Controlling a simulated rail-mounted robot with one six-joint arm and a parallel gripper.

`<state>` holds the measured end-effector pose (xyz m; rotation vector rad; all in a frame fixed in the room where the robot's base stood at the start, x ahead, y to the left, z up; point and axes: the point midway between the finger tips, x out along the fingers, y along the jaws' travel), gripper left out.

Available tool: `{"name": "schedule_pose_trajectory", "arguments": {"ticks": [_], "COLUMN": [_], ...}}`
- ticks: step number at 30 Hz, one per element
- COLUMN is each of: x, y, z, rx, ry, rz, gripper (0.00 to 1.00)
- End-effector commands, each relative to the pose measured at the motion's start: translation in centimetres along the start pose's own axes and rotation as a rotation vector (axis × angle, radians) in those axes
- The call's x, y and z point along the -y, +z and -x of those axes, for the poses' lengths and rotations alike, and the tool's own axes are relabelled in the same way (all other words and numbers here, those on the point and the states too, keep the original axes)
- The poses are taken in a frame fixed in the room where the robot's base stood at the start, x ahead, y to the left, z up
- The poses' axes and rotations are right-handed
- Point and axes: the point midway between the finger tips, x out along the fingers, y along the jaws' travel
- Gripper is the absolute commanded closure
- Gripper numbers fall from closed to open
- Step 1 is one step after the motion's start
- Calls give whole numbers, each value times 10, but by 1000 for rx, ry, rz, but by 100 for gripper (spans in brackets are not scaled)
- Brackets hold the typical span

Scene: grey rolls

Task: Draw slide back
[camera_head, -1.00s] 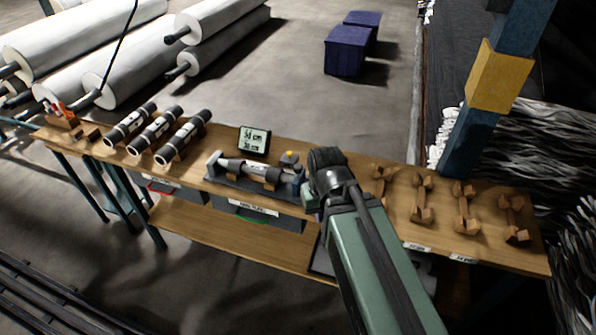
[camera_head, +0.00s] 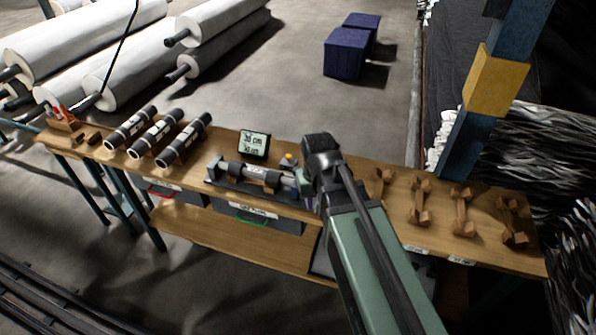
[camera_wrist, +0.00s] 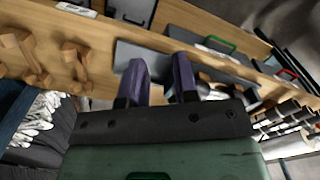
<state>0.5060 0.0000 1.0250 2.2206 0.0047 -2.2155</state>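The measuring fixture (camera_head: 230,189) is a dark base on the bench that holds a dark roll with a pale label (camera_head: 257,172). A metallic slide part (camera_head: 288,180) shows at the fixture's right end, partly hidden by my wrist. A small yellow knob (camera_head: 289,157) sits just behind it. My gripper is at this right end; the head view hides its fingertips. In the wrist view, the two purple fingers of my gripper (camera_wrist: 159,75) stand apart with a visible gap and nothing clearly held between them. The right finger is close to the metallic parts (camera_wrist: 212,88); contact cannot be told.
A small display (camera_head: 254,144) stands behind the fixture. Several dark rolls (camera_head: 157,137) lie on supports at left. Empty wooden cradles (camera_head: 462,208) stand at right. A drawer with a green handle (camera_head: 252,219) is under the bench top. A blue and yellow post (camera_head: 497,82) rises behind the right end.

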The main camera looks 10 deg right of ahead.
Motion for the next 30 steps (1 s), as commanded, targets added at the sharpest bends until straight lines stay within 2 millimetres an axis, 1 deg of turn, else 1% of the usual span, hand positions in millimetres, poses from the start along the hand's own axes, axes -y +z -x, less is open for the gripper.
{"name": "schedule_pose_trajectory", "arguments": {"ticks": [1, 2, 3, 4, 6, 7, 8, 10, 13, 17, 20, 24, 27, 30], "x": [0, 0, 0, 0, 0, 0, 0, 0, 0, 0, 0, 0, 0, 0], "y": [-66, -97, -137, -163, -206, -216, -220, -213, -211, -211, -210, -210, -210, -210], "z": [14, 18, 21, 23, 23, 21, 20, 20, 17, 3, -18, -52, -75, -88], "rx": [-1, -1, -1, -1, -1, 0, 0, -1, -1, -1, -1, -1, -1, -1], "ry": [0, 0, 0, -1, -1, -1, -1, -1, -1, -1, -1, -1, -1, -1], "rz": [19, 38, 70, 95, 155, 178, 199, 238, 240, 239, 238, 238, 238, 237], "gripper": [65, 60, 54, 49, 41, 41, 41, 41, 41, 41, 41, 41, 41, 41]}}
